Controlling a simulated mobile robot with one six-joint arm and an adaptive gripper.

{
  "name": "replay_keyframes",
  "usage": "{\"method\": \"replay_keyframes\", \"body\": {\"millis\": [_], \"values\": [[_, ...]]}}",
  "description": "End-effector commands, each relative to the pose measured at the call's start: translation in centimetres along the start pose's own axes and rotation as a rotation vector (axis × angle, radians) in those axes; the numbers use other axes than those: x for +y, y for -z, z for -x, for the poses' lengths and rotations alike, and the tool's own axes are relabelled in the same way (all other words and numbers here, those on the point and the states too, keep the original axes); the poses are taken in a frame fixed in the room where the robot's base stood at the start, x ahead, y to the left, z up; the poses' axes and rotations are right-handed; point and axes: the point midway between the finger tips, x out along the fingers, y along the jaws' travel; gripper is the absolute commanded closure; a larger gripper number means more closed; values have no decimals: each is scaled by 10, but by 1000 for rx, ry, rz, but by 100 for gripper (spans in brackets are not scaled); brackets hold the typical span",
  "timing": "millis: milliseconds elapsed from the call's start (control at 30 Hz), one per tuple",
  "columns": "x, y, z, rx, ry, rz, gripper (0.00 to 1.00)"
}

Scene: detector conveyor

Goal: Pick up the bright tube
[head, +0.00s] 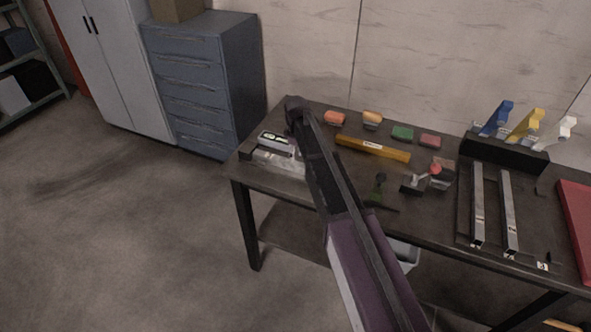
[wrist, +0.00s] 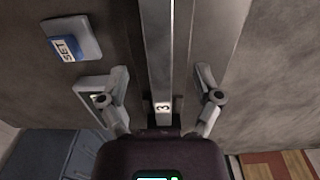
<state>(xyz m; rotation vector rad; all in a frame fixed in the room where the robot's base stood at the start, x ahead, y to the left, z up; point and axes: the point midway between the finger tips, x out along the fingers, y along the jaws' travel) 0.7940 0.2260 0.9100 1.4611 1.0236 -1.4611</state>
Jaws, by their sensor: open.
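A long, bright metallic tube (wrist: 182,45) runs up the middle of the wrist view, with a dark side and a label reading 3 at its near end. My gripper (wrist: 162,80) is open, with one finger on each side of the tube. I see no finger closed on it. In the head view my arm reaches over the left end of the table, and the gripper is mostly hidden behind it. A pale metallic piece (head: 272,160) lies there, partly covered by the arm; I cannot tell if it is the same tube.
A grey device marked SET (wrist: 70,38) lies left of the tube. On the table (head: 428,225) are a yellow bar (head: 373,149), small coloured blocks, a tray with two silver bars (head: 509,213), and a black holder (head: 503,153) with coloured pieces. Blue drawers (head: 203,85) stand behind left.

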Motion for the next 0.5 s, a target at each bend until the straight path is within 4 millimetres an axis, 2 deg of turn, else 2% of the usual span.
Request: {"method": "replay_keyframes", "body": {"millis": [500], "values": [[0,0,-5,0,0,-1,17]]}}
